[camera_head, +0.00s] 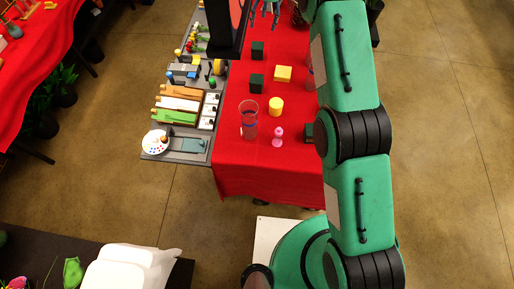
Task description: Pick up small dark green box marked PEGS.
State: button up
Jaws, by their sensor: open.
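Small dark green boxes stand on the red-covered table. One box (257,50) is toward the far end, and another box (256,83) is nearer, left of a yellow block. A third dark box (309,132) is partly hidden behind my arm. The markings are too small to read, so I cannot tell which one says PEGS.
A yellow block (283,74), a yellow cylinder (276,107), a clear glass (249,120) and a pink bottle (278,137) share the red table (235,170). A black upright (230,35) blocks part of the far table.

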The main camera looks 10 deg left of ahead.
jog(key=shift+w+a+f, duration=0.2)
jog(key=shift+a+f, duration=0.15)
jog(key=shift+f, duration=0.35)
jog(key=shift+f, duration=0.1)
jog(key=p, duration=0.1)
send_over(257, 47)
jog(key=d, duration=0.1)
jog(key=shift+s+f, duration=0.1)
jog(key=shift+f, duration=4.1)
jog(key=shift+f, duration=0.1)
jog(key=shift+a+f+p, duration=0.2)
jog(key=shift+f+p, duration=0.15)
jog(key=shift+f, duration=0.9)
jog(key=shift+a+f+p, duration=0.15)
jog(key=shift+f+p, duration=0.2)
jog(key=shift+f, duration=0.9)
jog(key=c, duration=1.7)
jog(key=shift+r, duration=0.2)
jog(key=shift+c, duration=0.2)
